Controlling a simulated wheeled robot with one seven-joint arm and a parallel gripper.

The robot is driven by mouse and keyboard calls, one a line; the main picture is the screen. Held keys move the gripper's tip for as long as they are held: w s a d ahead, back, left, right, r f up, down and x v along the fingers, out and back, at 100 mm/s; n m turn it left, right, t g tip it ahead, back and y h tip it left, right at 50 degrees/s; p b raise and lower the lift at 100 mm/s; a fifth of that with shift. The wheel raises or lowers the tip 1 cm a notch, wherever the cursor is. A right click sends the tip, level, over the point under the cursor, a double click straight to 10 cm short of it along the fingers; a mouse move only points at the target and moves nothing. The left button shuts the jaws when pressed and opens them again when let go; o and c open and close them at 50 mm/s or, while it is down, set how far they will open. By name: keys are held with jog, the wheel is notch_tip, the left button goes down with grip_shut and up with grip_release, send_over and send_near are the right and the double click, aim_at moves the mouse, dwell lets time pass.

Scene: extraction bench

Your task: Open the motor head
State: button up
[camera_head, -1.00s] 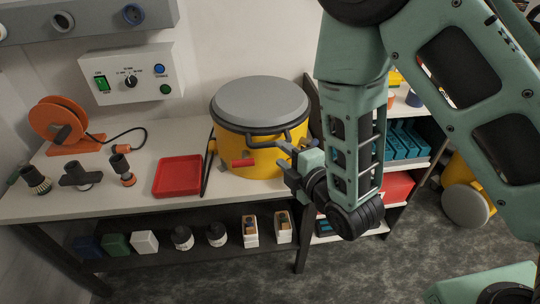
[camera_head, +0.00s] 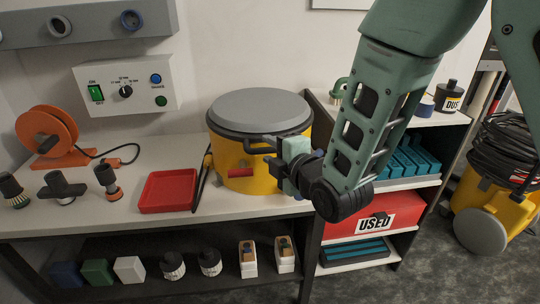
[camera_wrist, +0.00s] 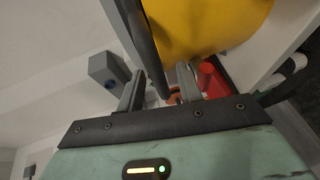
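The motor head is the round grey lid (camera_head: 260,110) on the yellow canister (camera_head: 233,160) on the bench. It sits flat and looks closed. A dark bar handle (camera_head: 250,139) runs along its front rim. My gripper (camera_head: 272,152) is at the front right of the canister, beside this handle. In the wrist view my fingers (camera_wrist: 160,88) are apart, with the dark bar (camera_wrist: 143,45) passing between them. I cannot tell whether they touch it. The yellow canister body (camera_wrist: 205,25) fills the top there. A red part (camera_wrist: 212,80) shows beside the right finger; my gripper partly covers the canister's front.
A red tray (camera_head: 168,190) and a dark hose lie left of the canister. An orange reel (camera_head: 47,135) and several dark fittings stand further left. A shelf with a red "USED" bin (camera_head: 372,218) is on the right. A control box (camera_head: 127,84) is on the wall.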

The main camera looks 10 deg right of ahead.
jog(key=shift+w+a, duration=0.15)
jog(key=shift+w, duration=0.2)
